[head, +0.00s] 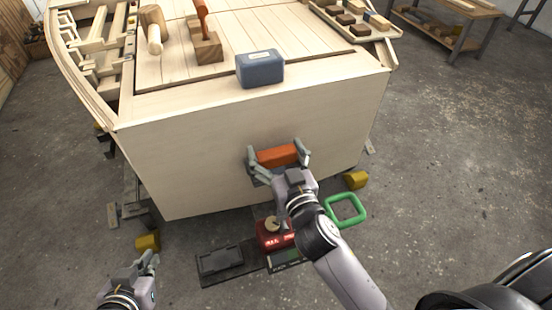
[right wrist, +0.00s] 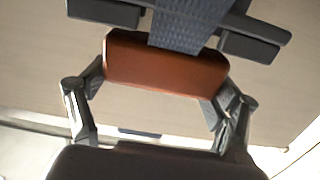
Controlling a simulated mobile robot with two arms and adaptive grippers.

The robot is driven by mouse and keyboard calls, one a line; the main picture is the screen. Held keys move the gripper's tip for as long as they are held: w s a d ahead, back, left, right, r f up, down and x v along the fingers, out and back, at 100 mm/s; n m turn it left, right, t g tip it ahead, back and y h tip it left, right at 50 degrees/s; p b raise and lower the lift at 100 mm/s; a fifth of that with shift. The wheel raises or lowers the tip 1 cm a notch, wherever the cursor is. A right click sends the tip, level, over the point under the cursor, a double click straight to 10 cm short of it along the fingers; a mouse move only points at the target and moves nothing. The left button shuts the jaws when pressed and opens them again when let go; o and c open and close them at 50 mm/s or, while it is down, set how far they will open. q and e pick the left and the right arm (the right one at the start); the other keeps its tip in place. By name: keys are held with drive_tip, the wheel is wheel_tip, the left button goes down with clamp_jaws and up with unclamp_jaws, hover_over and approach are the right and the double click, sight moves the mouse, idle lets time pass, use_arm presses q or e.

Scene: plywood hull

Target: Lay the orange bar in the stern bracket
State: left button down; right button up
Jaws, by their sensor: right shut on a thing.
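The orange bar (head: 278,155) is held by my right gripper (head: 279,153), with a finger at each end, in front of the pale plywood stern panel (head: 200,155). The bar lies nearly level. In the right wrist view the bar (right wrist: 165,65) spans between the grey finger links. Beyond it are dark grey pieces and a blue-grey textured strip (right wrist: 190,25) that overlaps the bar's upper edge; I cannot tell whether these belong to the stern bracket. No bracket is clear in the head view. My left gripper (head: 148,264) is low at the left, away from the hull; its opening is unclear.
A blue box (head: 260,69) sits on the deck edge above the bar. A mallet (head: 153,30) and a parts tray (head: 350,20) are on the deck. On the floor are a red box (head: 270,235), a green frame (head: 345,210), a dark tray (head: 222,262) and yellow blocks (head: 356,180).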

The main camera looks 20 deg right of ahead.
use_arm(q)
drive_tip(key=w+r+t, duration=0.1)
drive_tip(key=w+d+r+t, duration=0.1)
drive_tip(key=w+r, duration=0.1)
drive_tip(key=shift+w+d+r+t+h+b, duration=0.1)
drive_tip(key=shift+d+r+t+h+b, duration=0.1)
drive_tip(key=shift+r+t+h+b, duration=0.15)
use_arm(e)
drive_tip(key=shift+f, duration=0.95)
drive_tip(key=shift+f, duration=0.15)
drive_tip(key=o, duration=1.2)
use_arm(q)
drive_tip(key=shift+w+d+r+t, duration=0.15)
drive_tip(key=shift+w+r+t, duration=0.05)
drive_tip(key=shift+t, duration=0.05)
